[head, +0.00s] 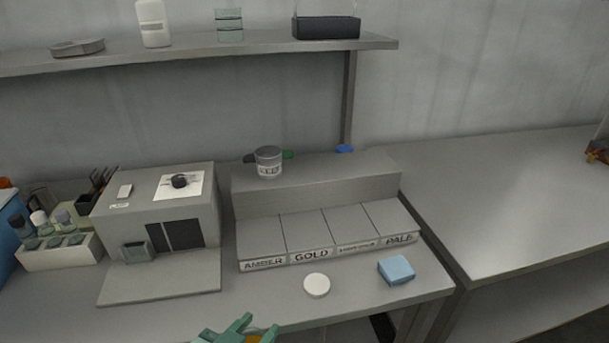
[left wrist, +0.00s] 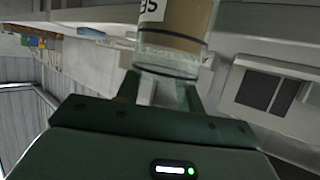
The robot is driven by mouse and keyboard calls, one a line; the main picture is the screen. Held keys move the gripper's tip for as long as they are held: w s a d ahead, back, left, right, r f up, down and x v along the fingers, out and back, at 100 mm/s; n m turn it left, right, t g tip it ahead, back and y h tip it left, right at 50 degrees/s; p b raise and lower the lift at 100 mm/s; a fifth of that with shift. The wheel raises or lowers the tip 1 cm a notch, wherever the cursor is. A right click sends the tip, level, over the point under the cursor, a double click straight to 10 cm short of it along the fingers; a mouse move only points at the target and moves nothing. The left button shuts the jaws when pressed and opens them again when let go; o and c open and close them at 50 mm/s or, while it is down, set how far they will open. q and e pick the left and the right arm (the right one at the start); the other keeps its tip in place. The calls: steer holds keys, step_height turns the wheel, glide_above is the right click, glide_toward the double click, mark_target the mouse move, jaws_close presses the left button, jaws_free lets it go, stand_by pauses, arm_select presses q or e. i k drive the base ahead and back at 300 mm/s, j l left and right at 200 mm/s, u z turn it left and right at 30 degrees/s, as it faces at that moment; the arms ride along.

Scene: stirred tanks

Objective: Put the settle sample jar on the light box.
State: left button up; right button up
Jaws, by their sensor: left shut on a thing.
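My left gripper (head: 240,330) shows green fingers at the bottom edge of the head view, in front of the bench. It is shut on a clear jar (left wrist: 172,40) with brown contents and a white label ending in "gs". The jar's top is cut off in the left wrist view; in the head view only a bit of orange shows between the fingers. A grey box (head: 118,222) with two dark front panels and a flat ledge stands on the bench at left; I cannot tell whether it is the light box. The box also shows in the left wrist view (left wrist: 295,118).
A stepped grey unit (head: 315,190) has bays labelled AMBER, GOLD and PALE, one label unreadable, with a small grey pot (head: 268,162) on top. A white disc (head: 317,285) and blue block (head: 396,270) lie in front. A vial rack (head: 60,255) stands far left.

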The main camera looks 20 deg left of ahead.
mark_target(188, 272)
steer(key=i+u, duration=0.15)
steer(key=u, duration=0.35)
steer(key=i+l+u, duration=0.15)
steer(key=u, duration=0.3)
steer(key=i+l+u, duration=0.1)
steer(key=u, duration=0.4)
steer(key=i+l+u, duration=0.1)
steer(key=u, duration=0.35)
steer(key=l, duration=0.1)
